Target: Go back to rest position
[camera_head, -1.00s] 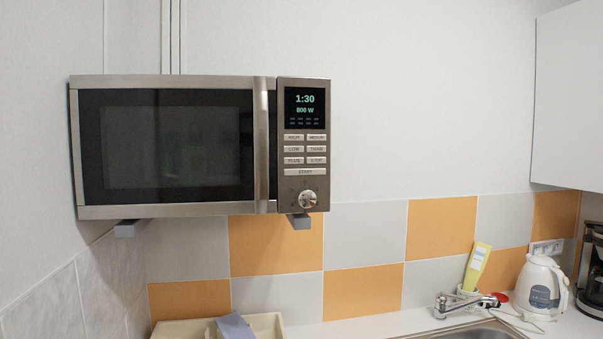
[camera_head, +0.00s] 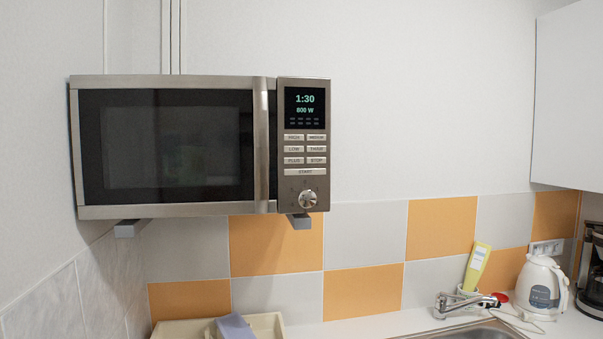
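My gripper and arm are not in view in the head camera. A steel microwave (camera_head: 165,211) hangs on the wall on brackets at the left. Its door (camera_head: 160,150) is shut. Its display (camera_head: 305,104) reads 1:30 and 800 W. A round knob (camera_head: 308,199) sits below its buttons.
A cream tray (camera_head: 266,324) with a blue-grey item (camera_head: 234,327) stands below the microwave. A tap (camera_head: 462,304) rises by the sink (camera_head: 470,333). A white kettle (camera_head: 541,288), a yellow bottle (camera_head: 476,266) and a dark coffee maker (camera_head: 592,272) stand to the right.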

